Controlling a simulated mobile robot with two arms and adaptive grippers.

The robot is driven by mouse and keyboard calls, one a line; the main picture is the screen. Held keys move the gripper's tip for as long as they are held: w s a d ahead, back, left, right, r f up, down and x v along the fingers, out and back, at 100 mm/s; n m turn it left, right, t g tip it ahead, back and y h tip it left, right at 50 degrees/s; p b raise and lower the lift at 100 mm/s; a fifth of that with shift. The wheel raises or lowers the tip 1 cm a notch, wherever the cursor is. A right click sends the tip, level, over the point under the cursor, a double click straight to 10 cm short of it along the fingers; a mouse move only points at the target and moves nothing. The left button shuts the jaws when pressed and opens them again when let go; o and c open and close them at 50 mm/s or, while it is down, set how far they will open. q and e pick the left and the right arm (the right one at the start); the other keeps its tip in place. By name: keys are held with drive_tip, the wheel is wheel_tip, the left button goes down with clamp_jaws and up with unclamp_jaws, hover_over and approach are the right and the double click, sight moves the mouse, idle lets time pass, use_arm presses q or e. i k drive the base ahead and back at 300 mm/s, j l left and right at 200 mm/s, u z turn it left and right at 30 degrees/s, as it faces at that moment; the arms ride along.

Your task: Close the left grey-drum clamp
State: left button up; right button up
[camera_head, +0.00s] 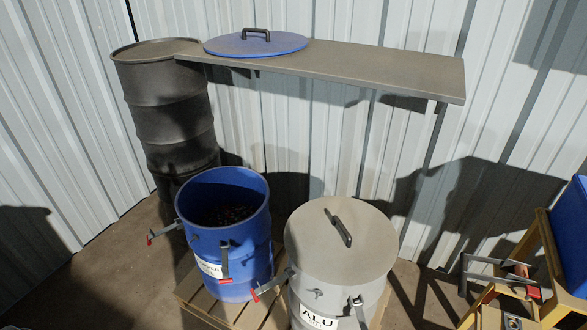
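The grey drum (308,270) stands upright at the lower middle, labelled ALU. Its grey lid (375,245) with a dark handle (338,228) lies on top. The left grey-drum clamp (274,284) is at the drum's left side, and its red-tipped lever sticks outward to the left, away from the wall. Another clamp (356,302) is at the drum's front right; its lever seems to lie close to the wall. Neither of my grippers shows in the head view.
An open blue drum (240,262) with dark scrap and clamps stands close left. Both drums stand on a wooden pallet (205,302). A blue lid (230,46) lies on the shelf (400,72). A dark drum (165,105) stands behind. A yellow frame (540,245) is at right.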

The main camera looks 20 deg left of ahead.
sight(281, 278)
drive_tip(key=k+j+u, duration=0.2)
drive_tip(key=j, duration=0.3)
drive_tip(key=j+u, duration=0.2)
drive_tip(key=j, duration=0.35)
drive_tip(key=j+z, duration=0.25)
